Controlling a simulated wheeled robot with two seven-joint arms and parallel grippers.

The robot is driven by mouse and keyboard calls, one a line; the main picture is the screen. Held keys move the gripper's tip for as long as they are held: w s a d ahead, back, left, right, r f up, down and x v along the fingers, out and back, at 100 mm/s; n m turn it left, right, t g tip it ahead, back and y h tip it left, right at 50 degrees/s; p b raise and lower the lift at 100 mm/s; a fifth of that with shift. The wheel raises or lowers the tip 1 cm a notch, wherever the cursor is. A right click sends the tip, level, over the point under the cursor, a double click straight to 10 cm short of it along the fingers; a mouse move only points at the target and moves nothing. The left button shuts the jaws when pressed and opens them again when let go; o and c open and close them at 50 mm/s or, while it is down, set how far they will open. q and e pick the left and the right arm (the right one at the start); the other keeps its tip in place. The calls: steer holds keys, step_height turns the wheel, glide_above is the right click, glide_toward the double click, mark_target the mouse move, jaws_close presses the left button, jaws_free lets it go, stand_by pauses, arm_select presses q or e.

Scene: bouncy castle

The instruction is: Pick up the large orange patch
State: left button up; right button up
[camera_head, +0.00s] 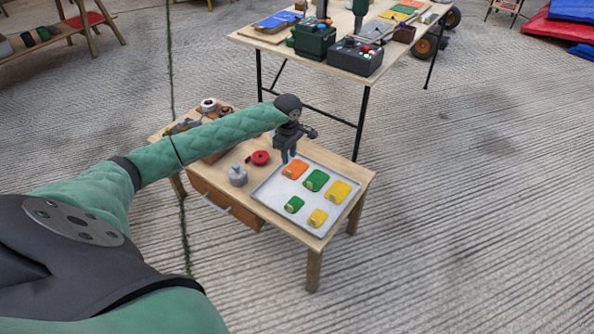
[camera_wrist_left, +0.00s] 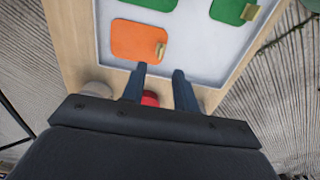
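The large orange patch (camera_head: 296,168) lies flat at the far left corner of a light grey tray (camera_head: 268,196). It has a small gold tab, clear in the left wrist view, where the orange patch (camera_wrist_left: 132,38) lies just beyond the fingertips. My left gripper (camera_head: 288,160) points down above the tray's far left edge, close to the patch. In the left wrist view my left gripper (camera_wrist_left: 160,72) is open, with a gap between its two fingers and nothing held. Its height above the patch is hard to tell. My right gripper is out of view.
A large green patch (camera_head: 316,180), a large yellow patch (camera_head: 339,191), a small green patch (camera_head: 294,205) and a small yellow patch (camera_head: 317,218) share the tray. A red roll (camera_head: 260,158) and a grey weight (camera_head: 238,175) stand left of it. A cluttered table (camera_head: 350,80) stands behind.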

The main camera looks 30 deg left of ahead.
mark_target(289, 169)
arm_select(q)
step_height(289, 169, down, 7)
steer(key=shift+r, duration=0.15)
steer(key=shift+a+f, duration=0.1)
steer(key=shift+f, duration=0.35)
jaws_close()
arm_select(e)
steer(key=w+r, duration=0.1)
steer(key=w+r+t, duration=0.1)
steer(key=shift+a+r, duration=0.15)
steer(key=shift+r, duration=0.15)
